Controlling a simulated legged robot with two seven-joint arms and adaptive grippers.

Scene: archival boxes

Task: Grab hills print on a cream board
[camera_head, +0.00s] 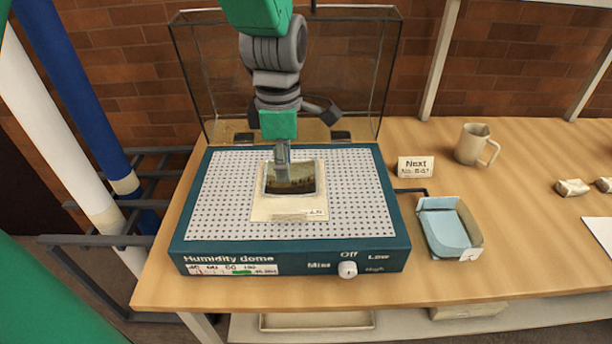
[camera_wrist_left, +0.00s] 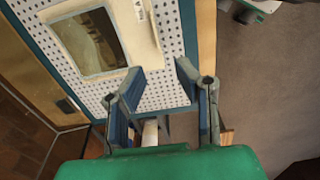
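The hills print (camera_head: 291,178) is a small dark landscape picture on a cream board (camera_head: 268,206). The board lies on the white perforated top of the teal humidity dome base (camera_head: 350,210). In the left wrist view the print (camera_wrist_left: 88,42) sits at upper left, on its board (camera_wrist_left: 141,40). My left gripper (camera_head: 283,165) comes down over the print's far edge in the head view. In the left wrist view its two fingers (camera_wrist_left: 158,80) are apart, with only perforated plate showing between them, and the print lies off to their left. My right gripper is not in view.
The clear dome lid (camera_head: 190,80) stands open behind the base. To the right are a "Next" sign (camera_head: 416,168), a beige mug (camera_head: 474,146) and a blue-lined tray (camera_head: 447,229). A blue roll (camera_head: 70,90) and a white roll stand at left.

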